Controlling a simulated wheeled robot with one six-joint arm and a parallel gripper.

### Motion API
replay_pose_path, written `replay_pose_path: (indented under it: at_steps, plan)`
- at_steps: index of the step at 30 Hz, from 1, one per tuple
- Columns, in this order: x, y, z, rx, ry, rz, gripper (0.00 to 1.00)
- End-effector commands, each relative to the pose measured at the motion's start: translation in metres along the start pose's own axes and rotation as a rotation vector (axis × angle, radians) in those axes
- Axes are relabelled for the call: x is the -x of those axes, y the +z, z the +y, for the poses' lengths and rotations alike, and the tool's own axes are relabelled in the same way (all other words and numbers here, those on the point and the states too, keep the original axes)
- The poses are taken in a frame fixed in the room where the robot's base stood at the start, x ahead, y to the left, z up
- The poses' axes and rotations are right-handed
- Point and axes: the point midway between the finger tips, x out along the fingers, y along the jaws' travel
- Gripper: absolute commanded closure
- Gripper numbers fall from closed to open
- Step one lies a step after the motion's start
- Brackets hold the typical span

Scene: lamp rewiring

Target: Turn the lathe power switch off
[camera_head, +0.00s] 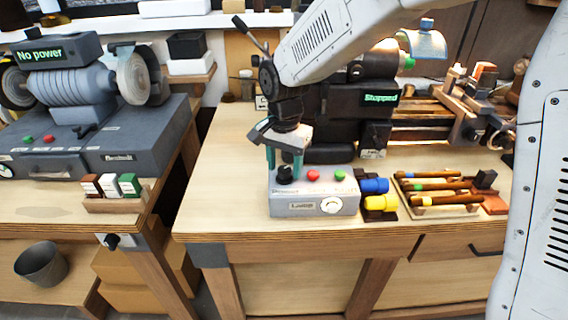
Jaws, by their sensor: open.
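The lathe (340,112) stands at the back of the wooden bench with a green "Stopped" display (380,98). Its grey control box (314,202) sits near the bench's front edge. On the box top are a black knob-like switch (285,173), a red button (313,175) and a green button (339,175).
Blue (374,186) and yellow (381,203) parts lie right of the box, beside a wooden tray (420,210) of handled tools. A grinder (80,95) reading "No power" stands on the left bench. The bench left of the box is clear.

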Motion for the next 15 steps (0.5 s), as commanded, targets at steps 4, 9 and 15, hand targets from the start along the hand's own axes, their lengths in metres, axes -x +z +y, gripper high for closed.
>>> replay_pose_path:
  at_steps: [4, 9, 15]
  plan:
    - [-0.0009, -0.0001, 0.0002, 0.0, 0.0, 0.0, 0.48]
    - [-0.0007, 0.0, 0.0003, 0.0, 0.0, 0.0, 0.71]
    - [-0.0006, 0.0, 0.0001, 0.001, 0.0, 0.0, 0.93]
